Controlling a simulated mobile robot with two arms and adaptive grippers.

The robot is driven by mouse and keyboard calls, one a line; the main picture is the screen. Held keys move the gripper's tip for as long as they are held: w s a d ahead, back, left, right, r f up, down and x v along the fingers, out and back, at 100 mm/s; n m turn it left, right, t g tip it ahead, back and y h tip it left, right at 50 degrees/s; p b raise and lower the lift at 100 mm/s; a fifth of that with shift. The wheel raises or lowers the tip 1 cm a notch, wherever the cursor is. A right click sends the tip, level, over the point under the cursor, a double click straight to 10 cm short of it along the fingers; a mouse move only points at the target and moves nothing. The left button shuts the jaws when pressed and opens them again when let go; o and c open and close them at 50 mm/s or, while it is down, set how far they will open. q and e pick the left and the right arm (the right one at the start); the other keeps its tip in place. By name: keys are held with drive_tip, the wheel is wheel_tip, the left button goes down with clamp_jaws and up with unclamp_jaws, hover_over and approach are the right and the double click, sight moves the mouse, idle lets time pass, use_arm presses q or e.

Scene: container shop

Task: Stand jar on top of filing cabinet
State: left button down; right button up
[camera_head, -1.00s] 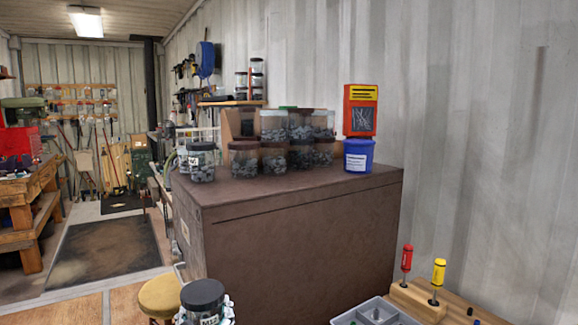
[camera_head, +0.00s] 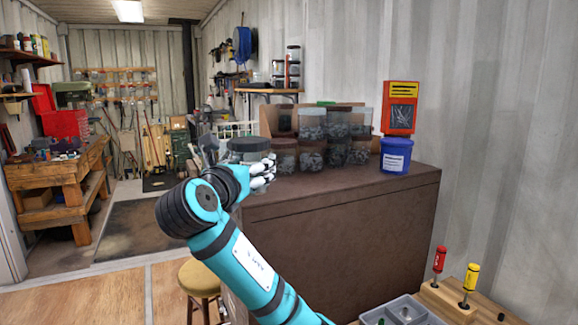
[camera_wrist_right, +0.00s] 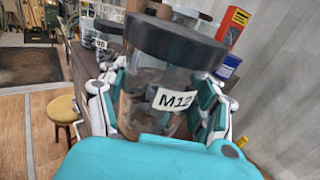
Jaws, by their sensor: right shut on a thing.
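A clear jar with a dark lid (camera_head: 249,145) is in my right gripper (camera_head: 262,172), at the left end of the filing cabinet's top. In the right wrist view the jar (camera_wrist_right: 160,95) is upright, labelled M12, with my right gripper's (camera_wrist_right: 158,110) white-and-teal fingers shut on both its sides. The brown filing cabinet (camera_head: 345,235) stands beyond my right arm, which hides its left part. I cannot tell whether the jar's base is over or touching the cabinet top. My left gripper is not in view.
Several dark-lidded jars (camera_head: 310,160), a blue tub (camera_head: 395,156) and an orange box (camera_head: 400,107) stand on the cabinet. Another labelled jar (camera_wrist_right: 104,38) stands close behind the held one. A stool (camera_head: 199,278) is at the cabinet's left; a grey tray (camera_head: 402,312) is at front right.

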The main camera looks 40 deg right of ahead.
drive_tip(key=p+x, duration=0.1)
drive_tip(key=x, duration=0.3)
drive_tip(key=w+f+p+x, duration=0.1)
drive_tip(key=p+x, duration=0.1)
drive_tip(key=x, duration=0.3)
drive_tip(key=a+p+x, duration=0.1)
drive_tip(key=x, duration=0.3)
drive_tip(key=shift+w+d+f, duration=0.15)
drive_tip(key=shift+w, duration=0.35)
wheel_tip(320, 180, down, 3)
drive_tip(key=shift+r+p, duration=0.1)
drive_tip(key=shift+p, duration=0.85)
drive_tip(key=shift+f, duration=0.35)
drive_tip(key=o, duration=1.5)
drive_tip(key=shift+f, duration=0.15)
